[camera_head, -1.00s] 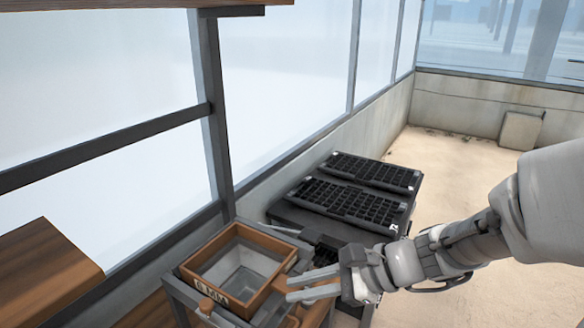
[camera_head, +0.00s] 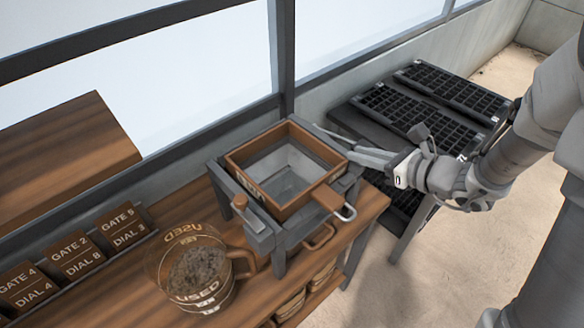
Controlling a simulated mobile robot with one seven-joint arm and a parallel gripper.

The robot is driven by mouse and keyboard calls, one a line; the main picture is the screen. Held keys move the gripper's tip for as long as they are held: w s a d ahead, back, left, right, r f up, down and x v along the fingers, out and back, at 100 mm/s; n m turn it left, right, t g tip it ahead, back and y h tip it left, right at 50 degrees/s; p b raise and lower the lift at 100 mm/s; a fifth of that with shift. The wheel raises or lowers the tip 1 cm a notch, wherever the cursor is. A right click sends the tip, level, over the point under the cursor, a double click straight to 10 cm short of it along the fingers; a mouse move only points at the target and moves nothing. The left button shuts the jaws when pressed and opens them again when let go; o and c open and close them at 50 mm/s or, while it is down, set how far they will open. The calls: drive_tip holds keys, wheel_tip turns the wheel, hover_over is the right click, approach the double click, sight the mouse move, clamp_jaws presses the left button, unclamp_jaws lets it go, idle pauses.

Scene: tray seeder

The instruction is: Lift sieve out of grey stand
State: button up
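The sieve (camera_head: 237,161) is a square brown wooden frame with a pale mesh bottom and a short brown handle (camera_head: 328,198) at its right front. It sits in the top of the grey stand (camera_head: 268,240) on the wooden bench. My gripper (camera_head: 345,148) comes in from the right, beside the sieve's right rear corner. Its fingers point left toward the frame. I cannot tell whether they touch it, or how far apart they are.
A clear jug (camera_head: 165,268) marked USED, with dark grains inside, stands left of the stand. Brown labelled blocks (camera_head: 75,258) sit in a rack at the left. Black cell trays (camera_head: 400,108) lie on a dark table behind my gripper. A wooden shelf (camera_head: 70,145) is at upper left.

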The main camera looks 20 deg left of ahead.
sight(324, 145)
drive_tip(key=p+x, duration=0.1)
drive_tip(key=x, duration=1)
drive_tip(key=shift+d, duration=0.1)
clamp_jaws()
drive_tip(key=shift+r, duration=0.1)
idle(1.0)
